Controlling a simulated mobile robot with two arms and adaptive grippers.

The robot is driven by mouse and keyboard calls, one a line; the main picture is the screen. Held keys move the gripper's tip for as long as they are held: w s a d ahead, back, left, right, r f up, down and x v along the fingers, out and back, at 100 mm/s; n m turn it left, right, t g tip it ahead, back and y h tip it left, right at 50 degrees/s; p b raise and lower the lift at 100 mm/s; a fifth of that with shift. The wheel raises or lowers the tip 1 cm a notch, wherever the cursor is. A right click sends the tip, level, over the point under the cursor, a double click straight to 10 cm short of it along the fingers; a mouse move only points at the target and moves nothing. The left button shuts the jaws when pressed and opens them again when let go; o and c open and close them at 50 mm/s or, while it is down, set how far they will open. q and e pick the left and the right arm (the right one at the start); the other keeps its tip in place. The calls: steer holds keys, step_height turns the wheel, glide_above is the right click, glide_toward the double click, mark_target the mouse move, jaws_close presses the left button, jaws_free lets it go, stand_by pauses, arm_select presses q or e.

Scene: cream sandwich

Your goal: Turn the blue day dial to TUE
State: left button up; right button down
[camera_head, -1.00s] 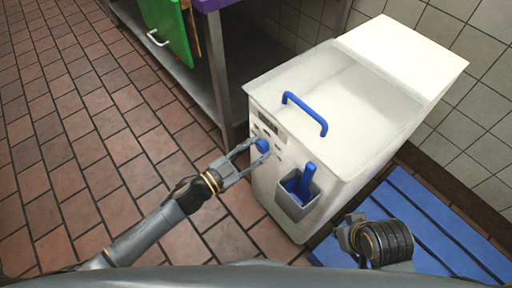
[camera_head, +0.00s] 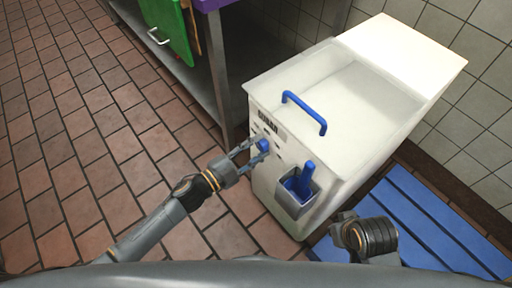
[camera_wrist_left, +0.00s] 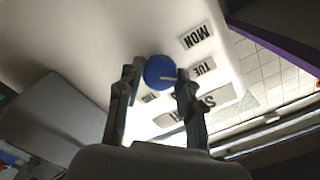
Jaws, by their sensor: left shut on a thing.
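The blue day dial (camera_head: 263,146) is on the front face of the white bin. My left gripper (camera_head: 255,150) is shut on the dial, one finger on each side, as the left wrist view also shows (camera_wrist_left: 160,82). My right gripper (camera_head: 345,229) hangs at the lower right, away from the dial; its fingers are unclear.
The white bin (camera_head: 425,55) has a blue handle (camera_head: 305,112) on its lid and a grey holder (camera_head: 293,205) with a blue scoop (camera_head: 305,178) on its front. A blue slatted pallet (camera_head: 425,215) lies to the right. A metal table (camera_head: 215,75) stands behind. The tiled floor at left is clear.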

arm_select(q)
steer(key=o, duration=1.2)
steer(key=v, duration=1.2)
